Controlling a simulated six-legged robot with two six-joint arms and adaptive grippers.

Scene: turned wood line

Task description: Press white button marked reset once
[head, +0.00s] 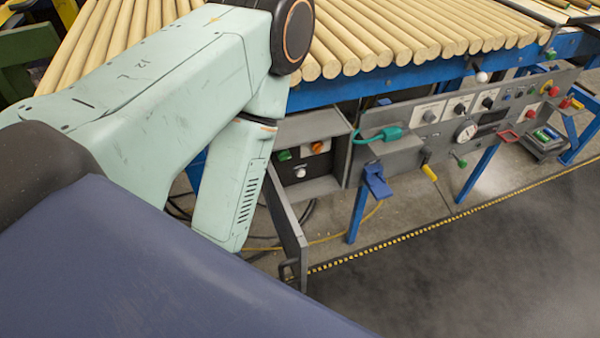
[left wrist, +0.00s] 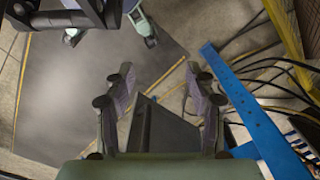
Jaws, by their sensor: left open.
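In the head view a white round button (head: 300,172) sits low on the dark panel inside an open grey box (head: 310,128). A green control (head: 284,155) and an orange one (head: 317,147) are above it. Any reset marking is too small to read. My left arm comes in from the left and passes close in front of the box's left side; its gripper is hidden in that view. In the left wrist view my left gripper (left wrist: 160,76) is open, its two fingers apart, with a dark grey panel (left wrist: 165,128) showing between them. My right gripper is not in view.
The box's grey door (head: 285,215) hangs open toward the front. Wooden rods (head: 390,35) lie on a blue frame above. A grey control panel (head: 460,118) with several knobs and a gauge extends right. Blue legs (head: 357,212) and cables stand below. The dark mat (head: 470,260) is clear.

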